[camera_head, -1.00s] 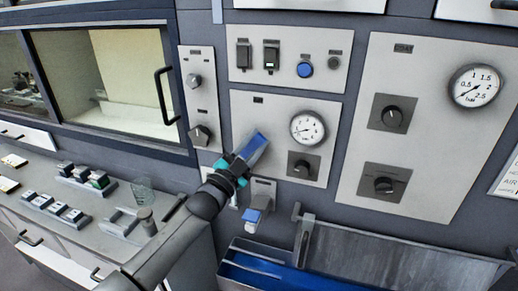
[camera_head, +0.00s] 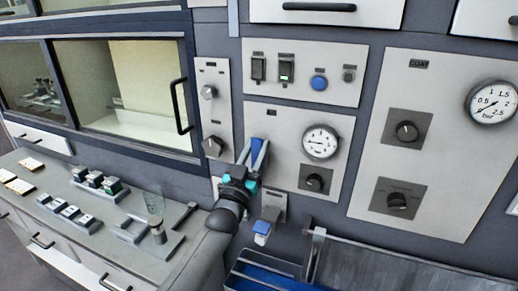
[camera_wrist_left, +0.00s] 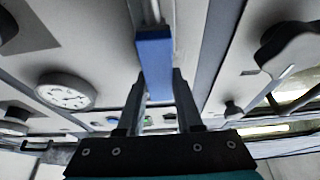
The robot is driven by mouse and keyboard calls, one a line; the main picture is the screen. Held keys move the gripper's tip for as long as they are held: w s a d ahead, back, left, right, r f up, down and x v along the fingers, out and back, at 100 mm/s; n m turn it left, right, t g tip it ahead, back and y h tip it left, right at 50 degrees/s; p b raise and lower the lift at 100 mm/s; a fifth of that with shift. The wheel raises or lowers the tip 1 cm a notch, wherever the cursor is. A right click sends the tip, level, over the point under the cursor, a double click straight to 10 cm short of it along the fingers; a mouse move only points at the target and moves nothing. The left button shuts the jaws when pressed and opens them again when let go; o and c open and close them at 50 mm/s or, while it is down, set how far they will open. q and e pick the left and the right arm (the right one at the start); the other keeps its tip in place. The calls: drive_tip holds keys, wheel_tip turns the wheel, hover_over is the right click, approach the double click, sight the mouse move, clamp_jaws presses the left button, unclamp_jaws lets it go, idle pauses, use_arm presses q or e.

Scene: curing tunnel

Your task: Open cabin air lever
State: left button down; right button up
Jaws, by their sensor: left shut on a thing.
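A lever with a blue handle (camera_head: 257,147) stands out from the pale panel with the small gauge, in the middle of the head view. The handle points mostly upward. My left gripper (camera_head: 259,158) is at it, with its fingers on either side, and is shut on it. In the left wrist view the blue handle (camera_wrist_left: 154,62) lies between the two fingers (camera_wrist_left: 157,98), with a metal shaft above it. Any label naming the lever is too small to read. My right gripper is not in view.
Beside the lever are a small gauge (camera_head: 320,142) and a black knob (camera_head: 314,180). A second blue-tipped part (camera_head: 262,228) is below the gripper. A counter (camera_head: 60,185) with small blocks is at left, a blue trough (camera_head: 262,272) below.

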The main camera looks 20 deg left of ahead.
use_arm(q)
drive_tip(key=shift+f, duration=0.1)
idle(0.4)
drive_tip(key=c, duration=0.6)
unclamp_jaws()
drive_tip(key=shift+o, duration=0.2)
drive_tip(key=b+v, duration=0.1)
drive_tip(key=v, duration=1.4)
drive_tip(key=shift+s, duration=0.1)
drive_tip(key=s+d+f+g+b, duration=0.15)
drive_tip(key=s+f+g, duration=0.25)
drive_tip(key=f, duration=1)
drive_tip(key=s+f+g+b, duration=0.3)
drive_tip(key=f, duration=1.2)
drive_tip(key=s+d+f+g+b, duration=0.1)
drive_tip(key=s+f+g+b, duration=0.25)
drive_tip(key=f, duration=1.05)
drive_tip(key=s+f+g+b, duration=0.1)
drive_tip(key=s+f+g, duration=0.2)
drive_tip(key=s+f, duration=0.4)
drive_tip(key=s+f+m+g+b, duration=0.1)
drive_tip(key=s+f+g, duration=0.3)
drive_tip(key=s+f, duration=0.4)
drive_tip(key=s+f+m+g+b, duration=0.1)
drive_tip(key=s+f+g, duration=0.3)
drive_tip(key=s, duration=1.3)
wheel_tip(320, 180, down, 4)
drive_tip(key=shift+d+r+y+b, duration=0.15)
drive_tip(key=shift+d+y+b, duration=0.25)
drive_tip(key=shift+b, duration=0.45)
